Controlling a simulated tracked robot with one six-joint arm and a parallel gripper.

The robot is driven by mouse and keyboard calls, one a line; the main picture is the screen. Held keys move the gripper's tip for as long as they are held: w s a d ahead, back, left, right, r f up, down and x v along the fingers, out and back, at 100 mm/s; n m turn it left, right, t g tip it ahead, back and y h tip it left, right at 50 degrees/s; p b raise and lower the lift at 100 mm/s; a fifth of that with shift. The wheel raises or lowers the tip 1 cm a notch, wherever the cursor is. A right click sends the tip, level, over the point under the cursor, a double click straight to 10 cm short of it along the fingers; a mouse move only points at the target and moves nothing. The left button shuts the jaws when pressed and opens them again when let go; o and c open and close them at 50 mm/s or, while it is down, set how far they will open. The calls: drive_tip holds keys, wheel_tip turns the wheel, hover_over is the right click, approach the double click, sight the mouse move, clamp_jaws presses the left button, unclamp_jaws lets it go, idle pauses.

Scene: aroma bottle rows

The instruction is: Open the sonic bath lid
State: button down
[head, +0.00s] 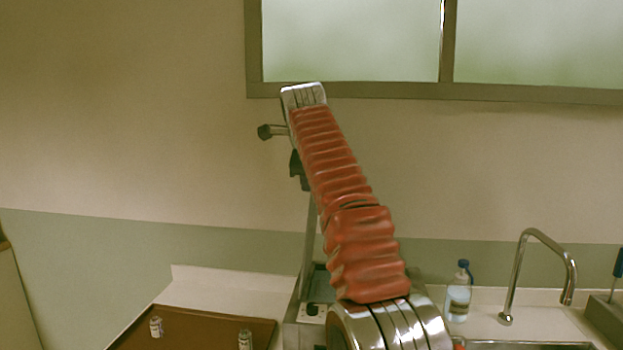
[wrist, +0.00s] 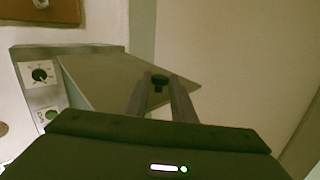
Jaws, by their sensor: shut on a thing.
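The sonic bath (head: 306,312) stands on the counter behind my arm in the head view, mostly hidden. Its control panel with a black dial (wrist: 42,73) and a green button (wrist: 51,115) shows at the left in the wrist view. The grey lid (wrist: 115,80) is a flat panel swung up from the bath; in the head view it appears as a narrow, steep grey strip (head: 310,228) beside my arm. My gripper (wrist: 161,91) is shut on the lid's dark round knob (wrist: 160,79). In the head view my arm hides most of the lid and the fingertips.
A brown tray (head: 195,322) with small bottles (head: 156,327) (head: 245,339) lies left of the bath; its corner shows in the wrist view (wrist: 68,12). To the right are a blue-capped bottle (head: 459,295), a tap (head: 540,240) and a sink (head: 525,345). A window (head: 350,40) is above.

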drive_tip(key=shift+a+f, duration=0.35)
drive_tip(key=shift+f, duration=0.05)
idle(0.4)
drive_tip(key=c, duration=1.7)
unclamp_jaws()
drive_tip(key=shift+w, duration=0.1)
drive_tip(key=shift+c, duration=0.2)
drive_tip(key=shift+o, duration=1)
drive_tip(key=shift+r, duration=0.15)
drive_tip(key=shift+r, duration=0.15)
drive_tip(key=v, duration=0.7)
drive_tip(key=shift+a+r, duration=0.1)
